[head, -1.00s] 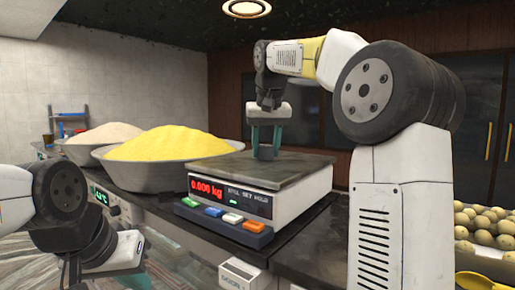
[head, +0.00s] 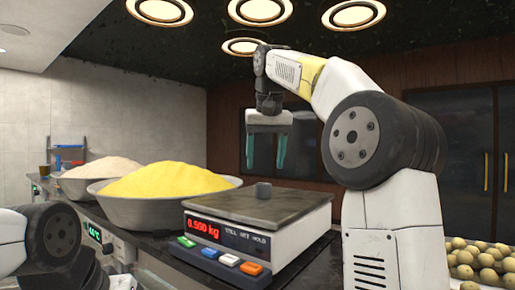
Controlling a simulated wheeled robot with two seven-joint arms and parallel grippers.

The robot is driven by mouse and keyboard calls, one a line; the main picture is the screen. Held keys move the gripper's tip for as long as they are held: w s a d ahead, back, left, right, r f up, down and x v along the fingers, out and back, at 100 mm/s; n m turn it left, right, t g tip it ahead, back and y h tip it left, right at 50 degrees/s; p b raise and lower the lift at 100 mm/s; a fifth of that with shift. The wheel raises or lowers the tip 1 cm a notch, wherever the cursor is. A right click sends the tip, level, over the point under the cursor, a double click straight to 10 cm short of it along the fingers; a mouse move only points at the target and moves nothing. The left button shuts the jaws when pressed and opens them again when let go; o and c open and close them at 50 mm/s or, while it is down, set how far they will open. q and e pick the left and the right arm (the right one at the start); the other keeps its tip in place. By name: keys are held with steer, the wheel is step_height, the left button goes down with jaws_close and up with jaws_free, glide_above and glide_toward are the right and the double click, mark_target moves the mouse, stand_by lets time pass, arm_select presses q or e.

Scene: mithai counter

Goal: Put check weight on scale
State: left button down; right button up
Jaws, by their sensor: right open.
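The scale's red display (head: 203,229) is lit and appears to read 0.550 kg, though the digits are small. My right gripper (head: 266,165) is open, with its two teal fingers pointing down. It is empty and hangs above the pan, apart from the weight. My left arm shows at the lower left, but its gripper fingers are not in view.
A bowl of yellow powder (head: 165,182) stands left of the scale, with a bowl of pale powder (head: 100,168) behind it. Round pale balls (head: 480,257) fill a container at the lower right. Coloured buttons (head: 218,259) line the scale's front.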

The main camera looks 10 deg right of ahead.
steer(key=shift+v, duration=1.95)
